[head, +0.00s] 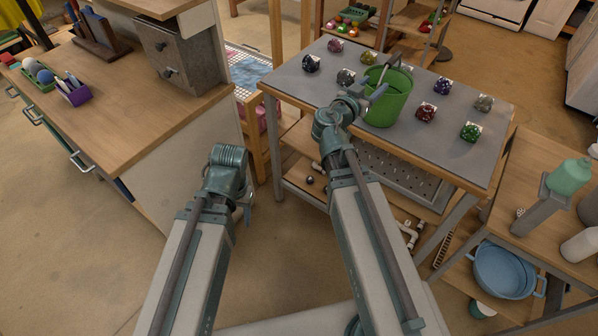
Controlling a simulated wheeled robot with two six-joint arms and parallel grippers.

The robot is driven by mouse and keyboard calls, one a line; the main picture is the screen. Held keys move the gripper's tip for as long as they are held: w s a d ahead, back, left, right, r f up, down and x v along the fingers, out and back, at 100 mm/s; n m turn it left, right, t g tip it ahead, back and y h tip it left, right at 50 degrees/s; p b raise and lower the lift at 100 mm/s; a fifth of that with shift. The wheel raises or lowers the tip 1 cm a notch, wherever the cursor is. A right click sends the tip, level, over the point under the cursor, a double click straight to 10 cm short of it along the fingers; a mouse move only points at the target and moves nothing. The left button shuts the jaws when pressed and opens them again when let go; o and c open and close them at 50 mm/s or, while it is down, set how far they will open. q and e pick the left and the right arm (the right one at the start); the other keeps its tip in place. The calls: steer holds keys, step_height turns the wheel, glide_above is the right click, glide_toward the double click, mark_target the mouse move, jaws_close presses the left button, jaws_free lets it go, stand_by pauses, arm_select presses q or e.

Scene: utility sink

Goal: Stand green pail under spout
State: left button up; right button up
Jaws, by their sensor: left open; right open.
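The green pail (390,108) stands upright on the grey top of a table (455,150). My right gripper (372,97) is open at the pail's near left side; I cannot tell whether it touches the pail. A thin grey bar (393,62) shows above the pail's rim; I cannot tell whether it is a spout or a handle. My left gripper (248,207) is open, low over the floor left of the table and well apart from the pail. Its fingers are mostly hidden behind its wrist.
Several dice-like blocks lie around the pail, among them a dark red one (426,112) and a green one (470,132). A wooden counter (130,110) is at the left. A shelf at the right holds a green bottle (569,177) and a blue pot (503,272).

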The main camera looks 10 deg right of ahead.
steer(key=s+a+f+n+g+y, duration=0.3)
steer(key=s+a+f, duration=0.1)
steer(key=a+f, duration=0.3)
steer(key=s+a+f+n+g+y, duration=0.3)
steer(key=s+a+f, duration=0.1)
steer(key=a+f, duration=0.35)
steer(key=s+a+f+n+g+y, duration=0.2)
steer(key=s+a+n+y, duration=0.1)
steer(key=s+a, duration=0.3)
steer(key=s+a+f+n+g+y, duration=0.3)
steer(key=s+a+n, duration=0.1)
steer(key=a, duration=0.4)
steer(key=shift+s+a+f, duration=0.3)
steer(key=shift+s+f, duration=0.05)
steer(key=shift+s, duration=0.5)
